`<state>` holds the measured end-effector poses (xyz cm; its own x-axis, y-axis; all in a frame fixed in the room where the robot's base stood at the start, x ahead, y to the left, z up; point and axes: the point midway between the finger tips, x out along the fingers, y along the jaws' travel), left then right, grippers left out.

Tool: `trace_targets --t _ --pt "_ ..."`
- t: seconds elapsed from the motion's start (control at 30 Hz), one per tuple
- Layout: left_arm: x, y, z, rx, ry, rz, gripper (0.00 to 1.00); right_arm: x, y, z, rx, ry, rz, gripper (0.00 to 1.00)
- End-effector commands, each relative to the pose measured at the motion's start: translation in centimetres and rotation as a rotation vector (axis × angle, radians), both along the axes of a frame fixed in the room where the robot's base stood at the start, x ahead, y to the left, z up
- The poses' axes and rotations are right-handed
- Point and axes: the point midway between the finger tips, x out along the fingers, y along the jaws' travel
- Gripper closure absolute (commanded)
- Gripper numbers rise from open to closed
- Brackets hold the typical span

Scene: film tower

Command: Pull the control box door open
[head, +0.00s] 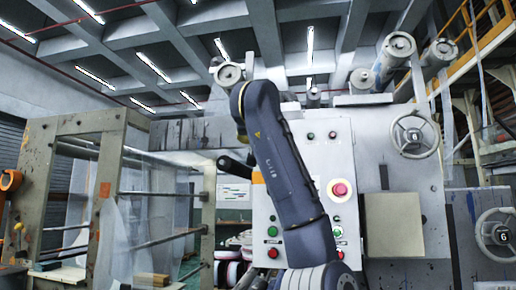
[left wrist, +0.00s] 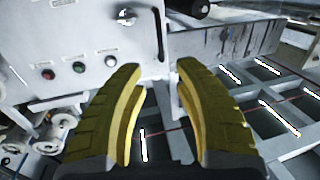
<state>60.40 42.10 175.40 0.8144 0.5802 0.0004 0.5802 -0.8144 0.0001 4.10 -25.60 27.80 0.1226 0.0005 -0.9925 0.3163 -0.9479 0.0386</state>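The white control box (head: 325,160) stands right of centre in the head view, with buttons and a large red knob on its front. My dark blue arm crosses in front of its left part. In the left wrist view the box front (left wrist: 90,35) is seen tilted, with a metal handle (left wrist: 127,17) near its side edge. The door looks shut. My left gripper (left wrist: 160,66) is open and empty, its two yellow-brown fingers apart. Its fingertips are near that box edge, apart from the handle in the picture. It cannot be made out in the head view. My right gripper is not in view.
A beige box (head: 393,225) and a handwheel (head: 414,135) are right of the control box. A dark roller end (head: 237,164) sticks out left of it. A frame with rollers (head: 105,185) stands at the left.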

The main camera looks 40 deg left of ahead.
Motion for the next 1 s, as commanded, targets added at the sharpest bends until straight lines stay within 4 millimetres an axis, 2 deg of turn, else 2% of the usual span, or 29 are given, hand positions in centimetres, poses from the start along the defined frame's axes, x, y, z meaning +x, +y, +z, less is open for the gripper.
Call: trace_targets --t 0.6,0.8,1.0 --pt "9.0 6.5 -0.1 0.003 0.006 0.003 0.68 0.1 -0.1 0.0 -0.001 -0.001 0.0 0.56" --pt "10.8 7.7 0.0 0.002 0.004 0.002 0.68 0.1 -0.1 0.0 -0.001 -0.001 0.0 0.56" --pt "11.6 8.3 0.0 0.003 0.003 0.001 0.68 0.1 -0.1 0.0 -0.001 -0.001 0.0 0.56"
